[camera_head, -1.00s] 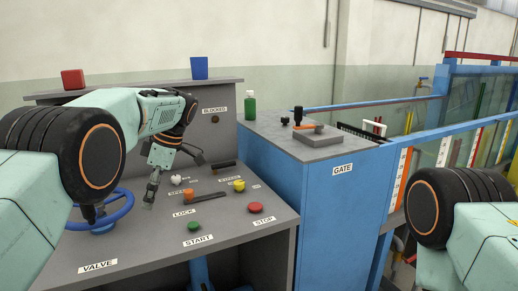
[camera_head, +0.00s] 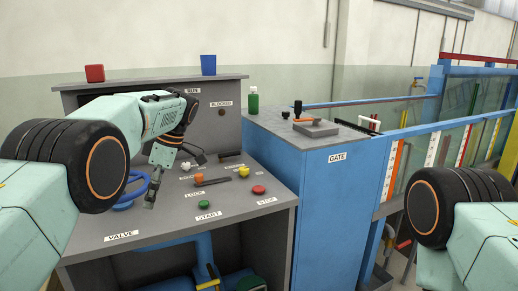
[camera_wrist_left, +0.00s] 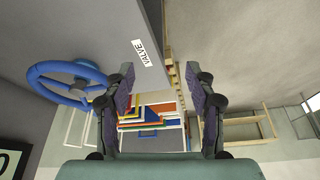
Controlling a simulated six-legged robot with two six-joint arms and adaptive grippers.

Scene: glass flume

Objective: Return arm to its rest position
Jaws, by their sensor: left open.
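My left gripper (camera_head: 151,193) hangs over the left part of the grey control panel (camera_head: 165,230), in front of the blue valve wheel (camera_head: 137,190). My left arm partly hides the wheel in the head view. In the left wrist view the two fingers of my left gripper (camera_wrist_left: 160,100) stand apart with nothing between them. The valve wheel (camera_wrist_left: 68,82) shows to their left, apart from the fingers. My right arm (camera_head: 465,225) shows at the right edge, but its gripper is out of view.
The panel carries a green START button (camera_head: 204,204), a red STOP button (camera_head: 258,189), a yellow button (camera_head: 243,172) and an orange-ended lever (camera_head: 212,181). The blue GATE cabinet (camera_head: 325,210) stands right.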

